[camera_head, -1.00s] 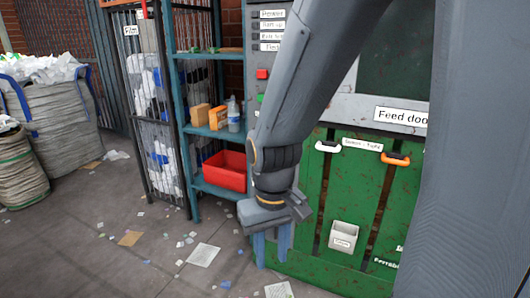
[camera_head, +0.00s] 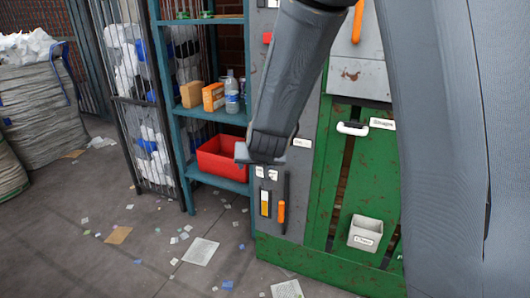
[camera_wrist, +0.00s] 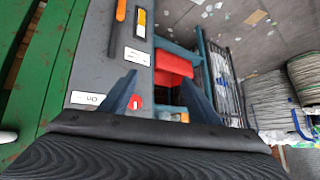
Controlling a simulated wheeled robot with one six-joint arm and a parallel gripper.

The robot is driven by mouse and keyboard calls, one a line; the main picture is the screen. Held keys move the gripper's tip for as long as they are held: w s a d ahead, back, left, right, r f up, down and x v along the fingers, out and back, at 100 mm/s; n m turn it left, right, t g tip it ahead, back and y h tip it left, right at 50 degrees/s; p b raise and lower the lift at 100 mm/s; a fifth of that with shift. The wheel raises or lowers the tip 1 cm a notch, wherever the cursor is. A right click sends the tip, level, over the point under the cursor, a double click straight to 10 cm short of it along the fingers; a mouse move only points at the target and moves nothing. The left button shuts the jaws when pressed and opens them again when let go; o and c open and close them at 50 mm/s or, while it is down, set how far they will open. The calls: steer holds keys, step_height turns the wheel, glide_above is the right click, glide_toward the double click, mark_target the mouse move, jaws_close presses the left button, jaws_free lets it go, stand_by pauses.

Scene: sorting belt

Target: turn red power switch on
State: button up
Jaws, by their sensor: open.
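In the wrist view a small round red switch (camera_wrist: 135,102) with a white mark shows on the grey panel (camera_wrist: 105,65), close beside the left finger. A white "On" label (camera_wrist: 87,99) is near it, upside down in this view. My gripper (camera_wrist: 160,78) is open and faces the panel, with nothing between its fingers. In the head view its wrist end (camera_head: 258,155) is in front of the panel's lower part. A square red button (camera_head: 267,38) sits higher on the panel.
A red bin (camera_head: 222,160) stands on the blue shelf (camera_head: 218,112), left of the panel. An orange handle (camera_head: 281,211) is low on the panel. The green machine front (camera_head: 322,258) holds a small grey box (camera_head: 366,233). The floor (camera_head: 150,270) has scattered paper.

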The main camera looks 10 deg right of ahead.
steer(key=w+d+f+m+t+h+b, duration=0.1)
steer(key=w+d+m+t+h+b, duration=0.1)
steer(key=w, duration=0.7)
steer(key=w+d+f+m+t+h+b, duration=0.1)
steer(key=w+d+m+t+h+b, duration=0.2)
steer(key=w+h+b, duration=0.3)
steer(key=w+d+h, duration=0.1)
steer(key=w+h, duration=0.1)
steer(key=w, duration=0.1)
steer(key=shift+d+f+t, duration=0.25)
steer(key=shift+d+t, duration=0.05)
steer(key=c, duration=1.1)
steer(key=shift+o, duration=0.2)
